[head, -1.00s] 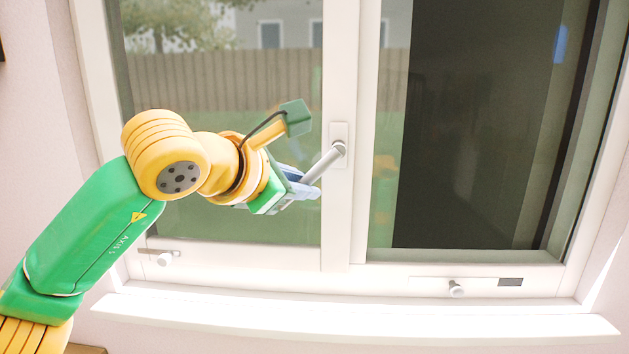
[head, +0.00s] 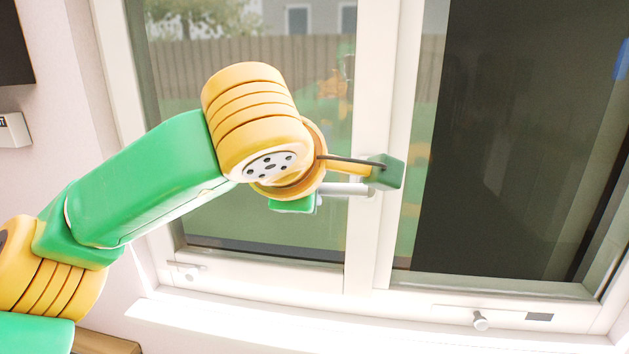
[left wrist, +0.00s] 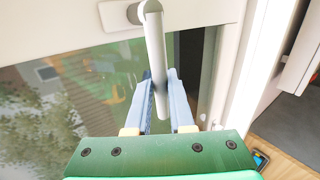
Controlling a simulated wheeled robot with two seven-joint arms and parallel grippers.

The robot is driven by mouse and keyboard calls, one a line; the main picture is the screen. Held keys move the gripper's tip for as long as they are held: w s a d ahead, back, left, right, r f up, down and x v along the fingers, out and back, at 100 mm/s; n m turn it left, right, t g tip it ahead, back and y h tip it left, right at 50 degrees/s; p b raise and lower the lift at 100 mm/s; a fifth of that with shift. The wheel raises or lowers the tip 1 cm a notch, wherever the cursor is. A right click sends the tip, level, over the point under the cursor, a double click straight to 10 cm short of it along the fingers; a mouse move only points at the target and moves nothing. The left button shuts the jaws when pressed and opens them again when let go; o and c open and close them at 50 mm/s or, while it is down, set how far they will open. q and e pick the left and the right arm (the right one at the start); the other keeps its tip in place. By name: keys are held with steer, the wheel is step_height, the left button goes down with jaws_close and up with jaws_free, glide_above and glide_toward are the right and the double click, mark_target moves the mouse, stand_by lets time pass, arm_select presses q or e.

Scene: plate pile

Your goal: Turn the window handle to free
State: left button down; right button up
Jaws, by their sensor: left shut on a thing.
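The window handle (head: 345,189) is a light grey bar on the white frame between the two panes. In the head view it lies about level, pointing left from its pivot. My left gripper (head: 318,197) is at its free end, partly hidden behind my wrist and the dark green camera block. In the left wrist view the handle (left wrist: 155,55) runs from its white base plate (left wrist: 120,17) down between the two blue-grey fingers (left wrist: 160,85). The left gripper is shut on the handle. My right gripper is in neither view.
The white window frame (head: 370,240) and sill (head: 250,325) surround the work area. Small stays (head: 186,271) and (head: 481,321) sit on the lower frame. A dark panel (head: 500,150) shows behind the right pane. A wall box (head: 14,130) is at far left.

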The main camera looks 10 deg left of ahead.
arm_select(q)
steer(key=shift+r, duration=0.2)
stand_by(0.5)
steer(key=c, duration=1.1)
jaws_free()
steer(key=shift+w, duration=0.1)
steer(key=shift+s+r, duration=0.15)
steer(key=shift+s, duration=0.25)
steer(key=b+v, duration=0.1)
steer(key=v, duration=0.5)
steer(key=shift+s+d+r+b, duration=0.1)
steer(key=shift+d+b, duration=0.05)
steer(key=shift+b, duration=0.25)
